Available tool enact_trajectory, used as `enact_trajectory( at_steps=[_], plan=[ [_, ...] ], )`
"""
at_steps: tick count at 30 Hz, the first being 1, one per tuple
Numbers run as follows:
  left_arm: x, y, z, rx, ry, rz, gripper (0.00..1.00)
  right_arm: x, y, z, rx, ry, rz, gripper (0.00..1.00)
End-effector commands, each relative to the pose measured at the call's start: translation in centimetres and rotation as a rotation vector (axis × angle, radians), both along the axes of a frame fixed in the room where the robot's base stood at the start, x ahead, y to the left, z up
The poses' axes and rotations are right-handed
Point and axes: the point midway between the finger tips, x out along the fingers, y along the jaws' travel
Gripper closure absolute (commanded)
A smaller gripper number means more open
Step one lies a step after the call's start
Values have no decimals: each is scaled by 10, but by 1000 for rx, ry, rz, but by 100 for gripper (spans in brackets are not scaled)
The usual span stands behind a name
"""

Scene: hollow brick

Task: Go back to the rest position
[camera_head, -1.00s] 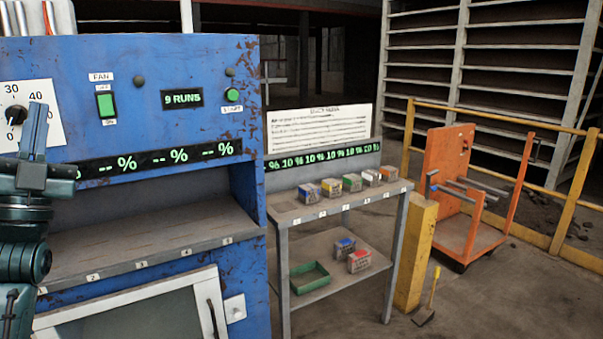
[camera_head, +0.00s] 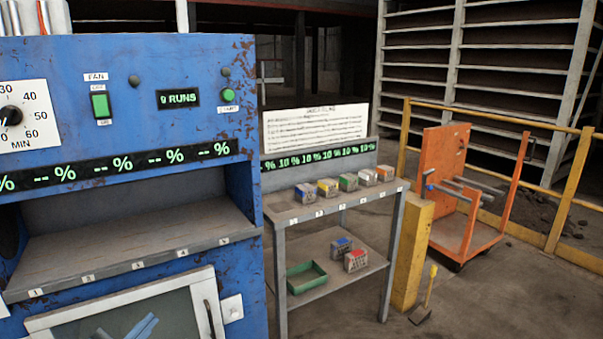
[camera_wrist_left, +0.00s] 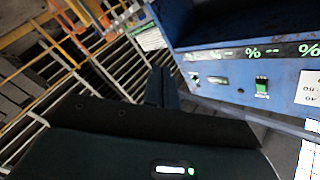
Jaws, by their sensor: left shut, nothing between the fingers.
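My left gripper (camera_head: 140,328) shows only as blue-grey fingertips at the bottom edge of the head view, over the glass door of the blue machine. In the left wrist view its two dark fingers (camera_wrist_left: 161,87) are together, with nothing between them. The rest of the left arm is out of the head view. My right gripper is not in view.
The blue machine (camera_head: 130,110) with a shelf (camera_head: 130,245) and a glass door (camera_head: 150,310) fills the left. A grey rack (camera_head: 325,208) with small boxes and a green tray (camera_head: 306,277) stands beside it. A yellow post (camera_head: 412,255) and an orange cart (camera_head: 447,185) are at right.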

Motion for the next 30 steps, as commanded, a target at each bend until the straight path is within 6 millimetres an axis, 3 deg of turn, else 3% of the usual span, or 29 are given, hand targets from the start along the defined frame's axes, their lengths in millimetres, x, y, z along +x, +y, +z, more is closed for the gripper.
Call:
enact_trajectory(
  at_steps=[1,3,6,15,17,18,30],
  plan=[
    [-21,-11,-36,-25,107,-10,100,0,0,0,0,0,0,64],
    [-47,-23,-75,-58,232,-16,100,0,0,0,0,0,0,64],
    [-83,-37,-117,-94,379,-19,100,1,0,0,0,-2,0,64],
    [-183,-67,-194,-171,709,-12,100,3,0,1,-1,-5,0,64],
    [-202,-73,-204,-183,767,-9,100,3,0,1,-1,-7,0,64],
    [-194,-82,-200,-232,744,6,100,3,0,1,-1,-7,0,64],
    [-179,-149,-182,-588,710,117,100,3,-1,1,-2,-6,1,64]
  ],
)
